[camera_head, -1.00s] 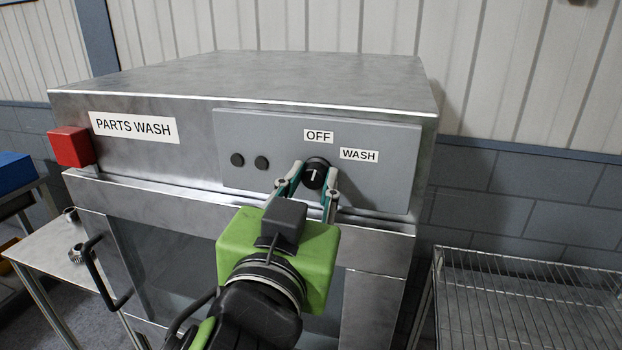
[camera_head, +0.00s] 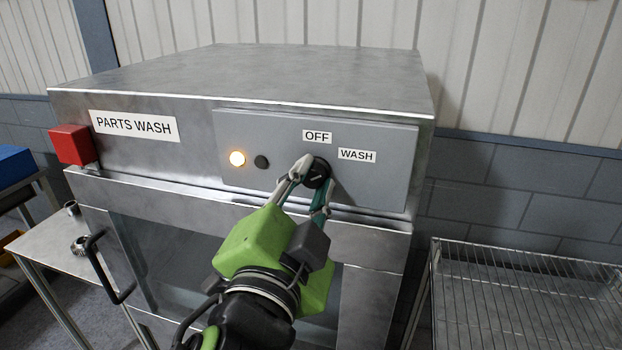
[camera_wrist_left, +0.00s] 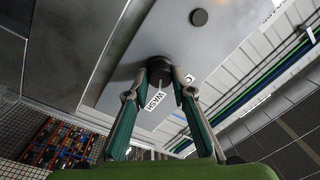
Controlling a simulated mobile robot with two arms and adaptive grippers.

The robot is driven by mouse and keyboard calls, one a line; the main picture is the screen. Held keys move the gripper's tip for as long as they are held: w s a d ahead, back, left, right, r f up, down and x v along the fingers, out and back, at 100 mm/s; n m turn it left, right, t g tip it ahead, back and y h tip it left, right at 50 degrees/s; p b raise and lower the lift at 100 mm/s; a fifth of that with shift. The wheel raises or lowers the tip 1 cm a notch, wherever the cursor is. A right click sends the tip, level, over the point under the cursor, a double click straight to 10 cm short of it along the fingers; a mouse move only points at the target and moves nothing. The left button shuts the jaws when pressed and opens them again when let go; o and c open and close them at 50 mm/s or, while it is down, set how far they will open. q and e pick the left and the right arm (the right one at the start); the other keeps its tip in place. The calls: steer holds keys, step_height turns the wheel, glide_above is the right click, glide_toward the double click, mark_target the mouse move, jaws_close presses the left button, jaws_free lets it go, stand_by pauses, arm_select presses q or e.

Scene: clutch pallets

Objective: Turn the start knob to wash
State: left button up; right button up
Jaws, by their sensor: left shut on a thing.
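The start knob (camera_head: 320,170) is a round black knob with a pale pointer mark on the washer's grey control panel (camera_head: 400,190). The mark now slants toward the WASH label (camera_head: 357,155), and the OFF label (camera_head: 317,136) is above the knob. My left gripper (camera_head: 314,180) is shut on the knob, with one finger on each side, and its wrist is tilted. In the left wrist view, the knob (camera_wrist_left: 159,68) sits between the fingertips with the WASH label (camera_wrist_left: 153,102) beside it. My right gripper is not in view.
A left indicator lamp (camera_head: 237,158) glows warm yellow; a dark round one (camera_head: 261,162) is beside it. A red box (camera_head: 72,145) sits at the washer's left corner. A door handle (camera_head: 105,270) sticks out below. A wire rack (camera_head: 520,290) stands at right.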

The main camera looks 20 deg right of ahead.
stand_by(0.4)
arm_select(q)
steer(key=shift+r, duration=0.1)
steer(key=o, duration=1.1)
steer(key=shift+w, duration=0.1)
steer(key=shift+o, duration=0.2)
steer(key=shift+w, duration=0.1)
steer(key=shift+r, duration=0.2)
step_height(320, 180, up, 9)
steer(key=shift+r, duration=0.2)
